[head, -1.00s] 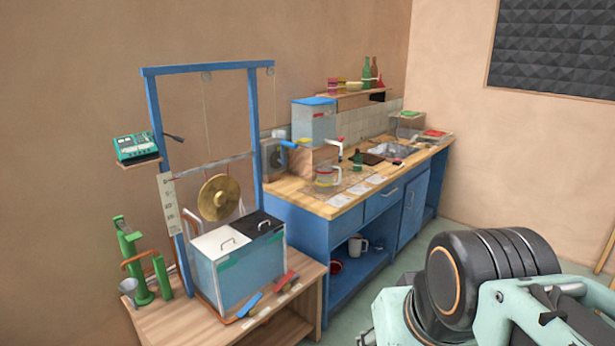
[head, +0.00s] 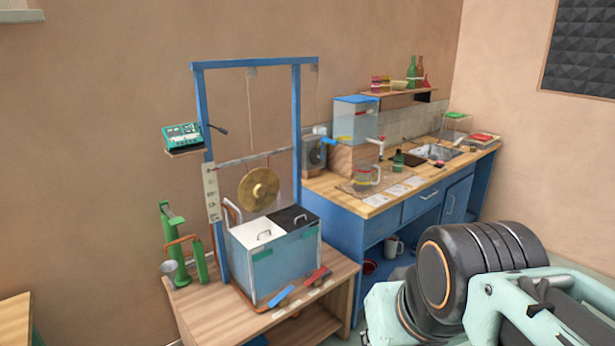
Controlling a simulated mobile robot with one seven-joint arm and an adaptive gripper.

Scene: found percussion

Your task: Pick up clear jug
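A clear jug (head: 366,180) with a handle on its right and coloured bands stands upright on a thin mat on the wooden counter (head: 336,187). It is below and to the right of a clear tank with a blue lid (head: 356,122). Only my arm's links show at the lower right, well in front of and apart from the jug. My gripper's fingertips are not in view.
A low wooden table (head: 213,315) in front holds a blue frame (head: 202,125) with a brass gong (head: 259,189), a tank with white and black lids (head: 277,250), and green pumps. A small green bottle (head: 398,160) and white cards lie near the jug. A sink (head: 437,152) is farther right.

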